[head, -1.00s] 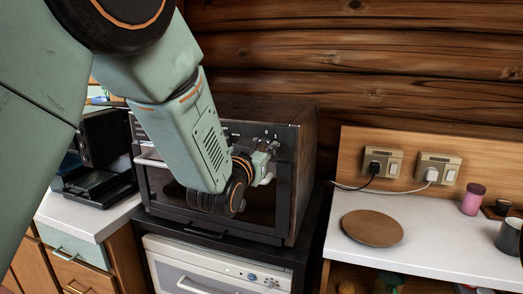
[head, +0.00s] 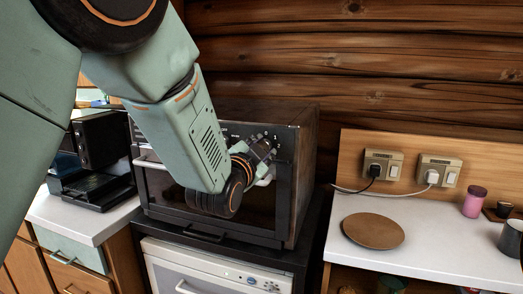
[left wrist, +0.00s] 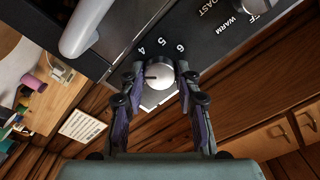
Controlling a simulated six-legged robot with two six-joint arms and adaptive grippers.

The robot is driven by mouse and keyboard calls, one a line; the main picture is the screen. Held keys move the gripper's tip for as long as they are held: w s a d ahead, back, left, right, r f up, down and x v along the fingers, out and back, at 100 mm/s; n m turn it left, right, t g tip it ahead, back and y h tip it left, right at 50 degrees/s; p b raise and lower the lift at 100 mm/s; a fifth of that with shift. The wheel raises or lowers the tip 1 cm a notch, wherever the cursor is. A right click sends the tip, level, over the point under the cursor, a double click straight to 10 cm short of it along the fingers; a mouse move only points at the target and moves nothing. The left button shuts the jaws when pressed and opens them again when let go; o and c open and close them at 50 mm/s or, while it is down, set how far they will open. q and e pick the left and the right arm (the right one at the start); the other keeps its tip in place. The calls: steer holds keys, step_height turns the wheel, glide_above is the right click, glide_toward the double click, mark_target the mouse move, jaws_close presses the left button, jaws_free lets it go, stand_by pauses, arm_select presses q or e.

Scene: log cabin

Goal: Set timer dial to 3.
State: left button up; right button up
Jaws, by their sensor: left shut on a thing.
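The timer dial (left wrist: 160,76) is a round silver knob on the dark front panel of the toaster oven (head: 302,165). In the left wrist view the printed numbers 4, 5 and 6 show around it. A dark mark on the knob points to the picture's left, past the 4; any number there is hidden by a finger. My left gripper (left wrist: 157,88) has its two fingers on either side of the dial, shut on it. In the head view the left gripper (head: 264,149) is at the panel's upper right and covers the dial. My right gripper does not show.
The oven door handle (left wrist: 87,27) is close to the dial. A counter (head: 430,237) to the right holds a brown round plate (head: 373,231), a pink cup (head: 473,201) and a dark mug (head: 509,237). A black coffee machine (head: 95,150) stands left of the oven.

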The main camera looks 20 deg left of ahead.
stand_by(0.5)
arm_select(q)
steer(key=o, duration=0.8)
steer(key=shift+c, duration=0.2)
steer(key=shift+o, duration=0.6)
steer(key=shift+w, duration=0.15)
steer(key=s, duration=1.2)
steer(key=shift+a, duration=0.25)
steer(key=shift+f, duration=0.1)
